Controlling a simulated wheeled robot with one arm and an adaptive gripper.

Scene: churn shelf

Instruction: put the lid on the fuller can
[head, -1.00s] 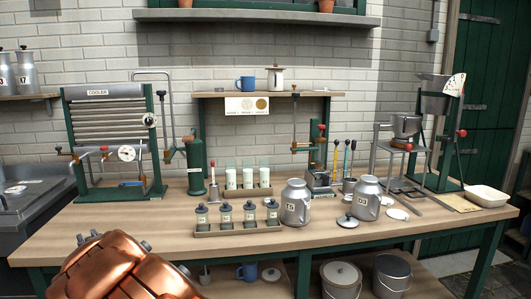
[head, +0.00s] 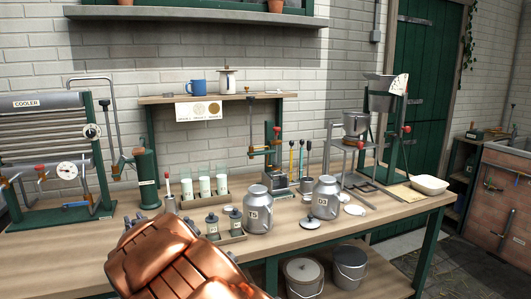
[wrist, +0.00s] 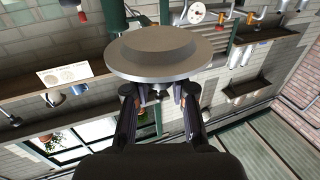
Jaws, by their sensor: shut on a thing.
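My gripper (wrist: 160,98) shows in the wrist view, shut on the small knob of a broad grey lid (wrist: 160,62). The lid's wide disc with its raised round middle fills the top centre of that view. In the head view my copper arm covers the lower left, and gripper and lid are not seen there. Two grey metal cans stand upright on the bench, a left can (head: 258,212) and a right can (head: 326,199), each with a pale label. What is inside them cannot be seen.
A rack of small jars (head: 212,222) stands left of the cans. A white tray (head: 430,184) is at the right end. Two buckets (head: 303,277) (head: 349,268) sit below.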

